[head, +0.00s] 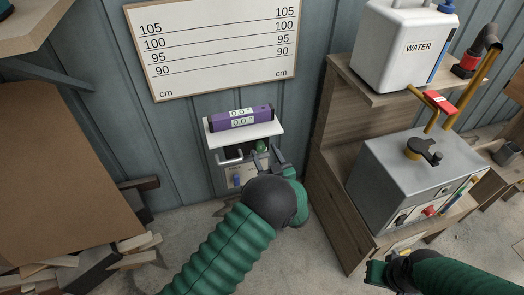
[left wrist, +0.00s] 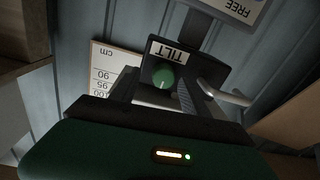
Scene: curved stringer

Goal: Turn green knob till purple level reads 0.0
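The purple level (head: 240,117) lies on a white plate (head: 262,132) at the wall in the head view. Its two small displays look like 0.0, but the digits are too small to be sure. The green knob (head: 262,146) is just below the plate. In the left wrist view the green knob (left wrist: 163,77) sits beside an upside-down TILT label (left wrist: 172,51). My left gripper (head: 264,160) is at the knob, its fingers apart, one on each side; contact is unclear. My right gripper (head: 388,271) is low at the right, far from the knob, its fingers unclear.
A metal handle (left wrist: 222,94) sticks out beside the knob. A blue knob (head: 237,181) is lower on the same box. A measuring board (head: 220,45) hangs above. A wooden shelf unit (head: 331,160) with a white water container (head: 400,45) and grey box (head: 410,170) stands right.

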